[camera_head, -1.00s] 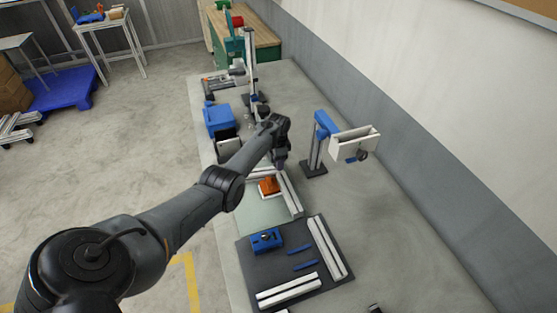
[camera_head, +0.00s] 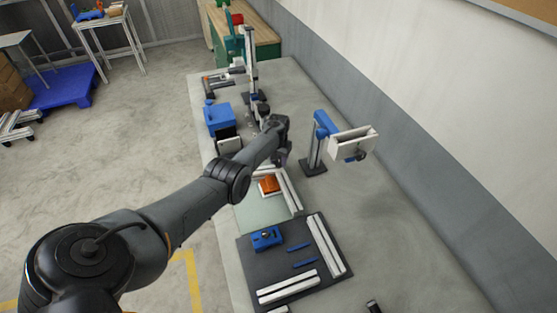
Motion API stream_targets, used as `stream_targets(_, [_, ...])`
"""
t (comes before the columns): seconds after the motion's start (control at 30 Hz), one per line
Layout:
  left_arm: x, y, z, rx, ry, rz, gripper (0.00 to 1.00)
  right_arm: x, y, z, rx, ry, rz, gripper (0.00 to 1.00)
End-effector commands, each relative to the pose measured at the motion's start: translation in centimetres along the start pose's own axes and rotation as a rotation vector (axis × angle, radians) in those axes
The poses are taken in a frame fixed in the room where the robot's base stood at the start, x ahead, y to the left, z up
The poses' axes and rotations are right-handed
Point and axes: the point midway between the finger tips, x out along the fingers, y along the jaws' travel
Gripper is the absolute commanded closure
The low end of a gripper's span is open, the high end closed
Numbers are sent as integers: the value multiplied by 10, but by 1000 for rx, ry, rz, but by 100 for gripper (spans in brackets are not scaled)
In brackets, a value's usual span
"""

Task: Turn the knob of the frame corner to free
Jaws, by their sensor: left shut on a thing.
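The frame corner (camera_head: 289,190) is made of pale metal profiles with an orange block (camera_head: 269,184) inside the angle. It lies on a pale green mat at the middle of the bench. My left gripper (camera_head: 281,160) points down at the far end of the corner, just beyond the orange block. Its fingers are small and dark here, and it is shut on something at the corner. The knob cannot be made out; the gripper and wrist hide that spot. My right gripper is out of view.
A dark mat (camera_head: 243,262) in front carries a blue block (camera_head: 266,238), blue strips and pale profiles. A blue stand (camera_head: 321,128) with a white box (camera_head: 353,144) rises to the right. A blue box (camera_head: 218,118) stands at the left edge. The bench's right side is mostly bare.

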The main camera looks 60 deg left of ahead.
Motion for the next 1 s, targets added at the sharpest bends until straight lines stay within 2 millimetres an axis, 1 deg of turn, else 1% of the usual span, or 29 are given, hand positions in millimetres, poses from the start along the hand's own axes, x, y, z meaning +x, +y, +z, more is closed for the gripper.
stream_targets(0.47, [2,0,0,-453,2,1,90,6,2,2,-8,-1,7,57])
stream_targets(1.0, [3,0,0,-965,0,0,90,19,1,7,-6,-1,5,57])
